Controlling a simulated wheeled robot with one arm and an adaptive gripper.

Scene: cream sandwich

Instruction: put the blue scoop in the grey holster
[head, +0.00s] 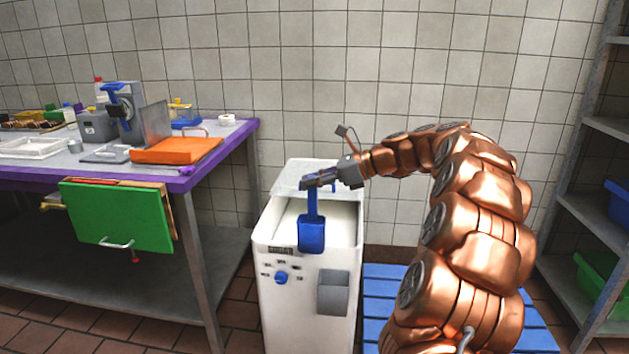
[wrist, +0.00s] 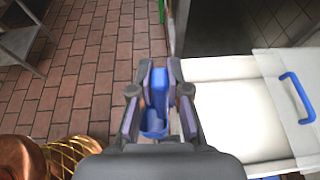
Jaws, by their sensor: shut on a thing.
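The blue scoop (head: 311,236) hangs upright from my gripper (head: 318,181) in the head view, its cup pointing down. It is in front of the white bin's near upper edge. In the wrist view the scoop (wrist: 157,100) sits between the two fingers of my gripper (wrist: 156,84), which are shut on its handle. The grey holster (head: 333,293) is an open-topped box on the bin's front face, at the lower right. The scoop's cup is above and to the left of the holster, apart from it. The holster cannot be made out in the wrist view.
The white bin (head: 262,226) holds pale contents, and its lid with a blue handle (wrist: 297,97) is at the back. A blue knob (head: 281,278) is left of the holster. A blue slatted pallet (head: 372,318) lies right of the bin. A purple-edged table (head: 222,152) stands left.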

